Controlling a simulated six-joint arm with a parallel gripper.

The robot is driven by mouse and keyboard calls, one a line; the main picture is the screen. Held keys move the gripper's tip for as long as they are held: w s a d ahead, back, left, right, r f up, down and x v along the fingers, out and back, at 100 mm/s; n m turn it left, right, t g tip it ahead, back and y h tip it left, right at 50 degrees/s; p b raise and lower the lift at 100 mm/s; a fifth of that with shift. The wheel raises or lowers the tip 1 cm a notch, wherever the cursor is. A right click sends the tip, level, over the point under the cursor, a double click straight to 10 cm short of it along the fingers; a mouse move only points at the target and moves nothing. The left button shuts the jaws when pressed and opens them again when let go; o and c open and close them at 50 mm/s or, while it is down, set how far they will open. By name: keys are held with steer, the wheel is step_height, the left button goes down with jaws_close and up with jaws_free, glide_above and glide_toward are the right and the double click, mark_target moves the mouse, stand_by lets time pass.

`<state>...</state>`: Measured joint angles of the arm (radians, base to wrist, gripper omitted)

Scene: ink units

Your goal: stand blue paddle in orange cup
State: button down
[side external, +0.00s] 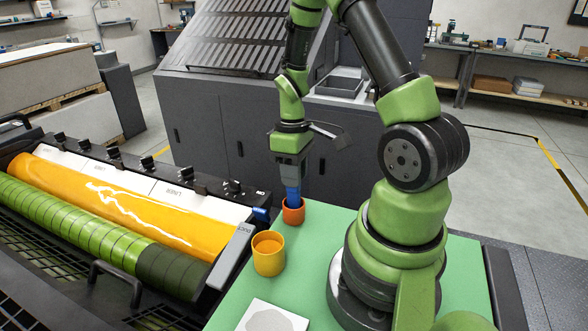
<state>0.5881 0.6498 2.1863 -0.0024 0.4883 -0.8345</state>
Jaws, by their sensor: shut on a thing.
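The orange cup (293,217) stands on the green table top, behind the yellow cup. My gripper (292,184) is directly above it, pointing down. The gripper is shut on the blue paddle (293,199), which hangs upright below the jaws. The paddle's lower end is hidden at the cup's mouth, and it appears to be inside the rim. Whether it touches the cup's bottom cannot be seen.
A yellow cup (268,253) with orange contents stands in front of the orange cup. A white card with a grey round patch (272,318) lies at the front of the green table top (318,262). The ink unit with a yellow roller (120,205) is at the left.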

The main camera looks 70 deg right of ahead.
steer(key=c, duration=0.9)
jaws_free()
steer(key=r, duration=0.6)
steer(key=d+r, duration=0.1)
steer(key=r, duration=0.3)
steer(key=shift+w, duration=0.3)
steer(key=s+a+r+m+t, duration=0.1)
steer(key=s+a+r+t, duration=0.1)
steer(key=a+r, duration=0.2)
steer(key=s+a+r+m+t, duration=0.1)
steer(key=s+a+r+t, duration=0.1)
steer(key=a, duration=0.5)
steer(key=s+a+r+m+t, duration=0.2)
steer(key=a+r+t, duration=0.2)
steer(key=a+r, duration=0.1)
steer(key=shift+s+a+r+y, duration=0.2)
steer(key=shift+s+r+y, duration=0.2)
steer(key=shift+r, duration=0.15)
